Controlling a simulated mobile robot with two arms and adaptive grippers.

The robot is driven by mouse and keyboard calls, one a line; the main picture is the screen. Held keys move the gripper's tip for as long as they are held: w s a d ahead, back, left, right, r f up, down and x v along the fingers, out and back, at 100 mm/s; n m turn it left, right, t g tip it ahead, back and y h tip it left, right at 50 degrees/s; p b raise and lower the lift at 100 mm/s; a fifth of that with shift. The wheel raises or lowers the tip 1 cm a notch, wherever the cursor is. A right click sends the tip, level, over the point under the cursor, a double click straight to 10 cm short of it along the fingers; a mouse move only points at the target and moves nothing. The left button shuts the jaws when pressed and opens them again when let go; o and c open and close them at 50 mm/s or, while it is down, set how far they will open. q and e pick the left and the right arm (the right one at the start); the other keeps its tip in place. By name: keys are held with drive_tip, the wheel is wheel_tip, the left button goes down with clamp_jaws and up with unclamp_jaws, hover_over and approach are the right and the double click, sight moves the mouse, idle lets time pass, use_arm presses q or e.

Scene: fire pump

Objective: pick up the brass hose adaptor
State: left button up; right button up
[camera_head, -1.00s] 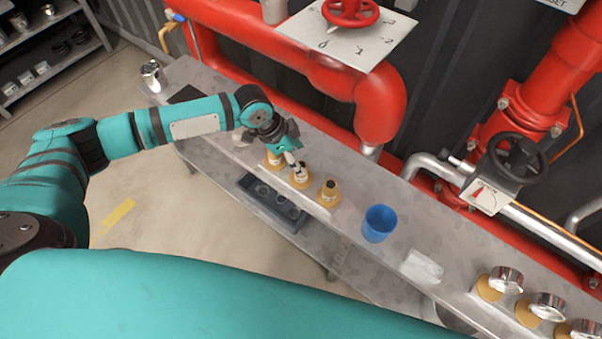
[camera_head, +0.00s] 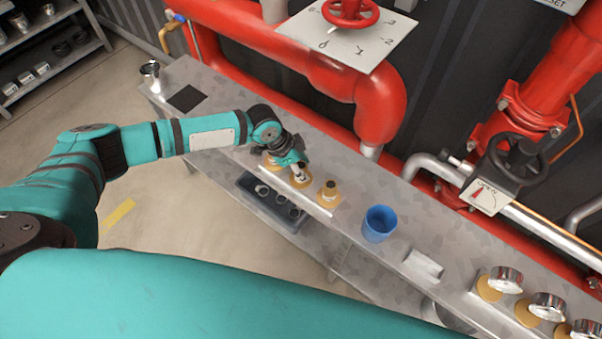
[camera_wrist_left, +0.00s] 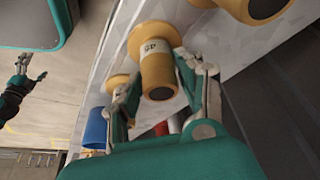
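Three brass adaptors stand in a row on a pale plate on the metal bench. They are the far one (camera_head: 271,163), the middle one (camera_head: 300,181) and the near one (camera_head: 329,193). My left gripper (camera_head: 299,168) is at the middle adaptor, partly covering it. In the left wrist view, its fingers (camera_wrist_left: 160,72) stand apart on either side of this adaptor's narrow neck (camera_wrist_left: 157,72), which has a pale label with dark letters. I cannot tell whether either finger touches it. My right gripper (camera_wrist_left: 31,68) shows small at the left of that view, its fingers apart.
A blue cup (camera_head: 379,223) and a pale block (camera_head: 424,265) stand right of the adaptors. Several gauges (camera_head: 506,280) are farther right. A dark tray (camera_head: 250,184) is on the lower shelf. Red pipes (camera_head: 379,105) run behind the bench.

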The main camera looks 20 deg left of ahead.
use_arm(q)
clamp_jaws()
drive_tip(key=shift+r, duration=0.1)
